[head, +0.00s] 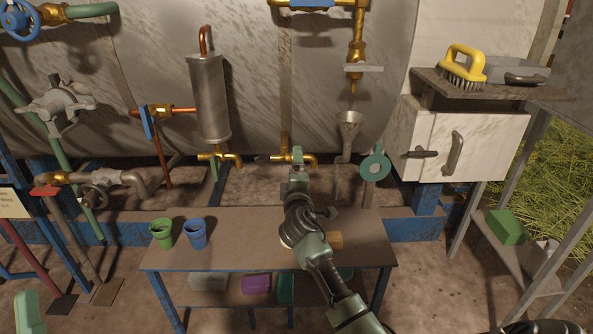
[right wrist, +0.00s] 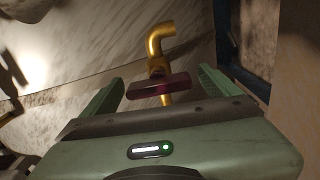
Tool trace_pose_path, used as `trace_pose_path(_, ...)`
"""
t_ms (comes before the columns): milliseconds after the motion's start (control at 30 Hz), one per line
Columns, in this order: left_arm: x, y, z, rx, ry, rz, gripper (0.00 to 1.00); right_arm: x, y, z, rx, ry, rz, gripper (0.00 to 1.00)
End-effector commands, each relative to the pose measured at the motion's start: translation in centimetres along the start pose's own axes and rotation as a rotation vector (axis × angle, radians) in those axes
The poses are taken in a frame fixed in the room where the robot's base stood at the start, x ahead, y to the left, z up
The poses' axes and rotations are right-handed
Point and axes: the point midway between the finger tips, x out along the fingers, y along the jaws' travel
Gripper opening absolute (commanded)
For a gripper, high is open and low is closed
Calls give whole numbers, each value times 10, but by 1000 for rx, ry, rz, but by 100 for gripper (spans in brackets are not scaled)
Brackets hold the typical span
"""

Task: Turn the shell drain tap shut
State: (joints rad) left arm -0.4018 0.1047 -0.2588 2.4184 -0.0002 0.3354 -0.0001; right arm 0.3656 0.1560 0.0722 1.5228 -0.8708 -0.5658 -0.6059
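A brass tap (head: 311,159) with a bent spout sits low on the big grey tank, at the middle of the head view. I take it for the shell drain tap, though no label on it can be read. In the right wrist view the brass pipe (right wrist: 158,42) bends at the top, and a dark red handle (right wrist: 160,86) lies across it. My right gripper (head: 297,163) is at this tap. In the wrist view its fingers (right wrist: 160,90) are apart, one on each side of the handle, with gaps visible.
A second brass tap (head: 228,158) is to the left, under a metal cylinder (head: 209,98). A funnel (head: 349,125) and a teal round fitting (head: 375,166) are close on the right. Below is a bench (head: 240,252) with a green cup (head: 161,233) and a blue cup (head: 195,233).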

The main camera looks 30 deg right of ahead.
Motion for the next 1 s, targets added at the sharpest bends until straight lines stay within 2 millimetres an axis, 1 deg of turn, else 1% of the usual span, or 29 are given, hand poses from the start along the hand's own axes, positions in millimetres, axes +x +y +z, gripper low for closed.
trace_pose_path(133,0,0,0,0,0,0,36,0,1,0,-1,0,2,91)
trace_pose_path(233,1,0,3,0,-21,-1,36,-5,2,0,-2,1,2,91)
trace_pose_path(367,0,-3,24,5,-134,-6,36,-19,2,-1,-1,2,0,91)
trace_pose_path(467,-3,-5,42,9,-233,-10,36,-35,2,-1,0,2,0,91)
trace_pose_path(600,-10,-8,64,14,-360,-16,36,-56,2,0,0,0,0,91)
trace_pose_path(700,-16,-10,76,17,-427,-19,36,-68,0,0,0,0,-1,91)
trace_pose_path(833,-20,-11,84,19,-474,-22,36,-77,0,0,0,0,0,91)
trace_pose_path(1000,-22,-12,87,20,-485,-22,36,-78,0,0,0,0,0,91)
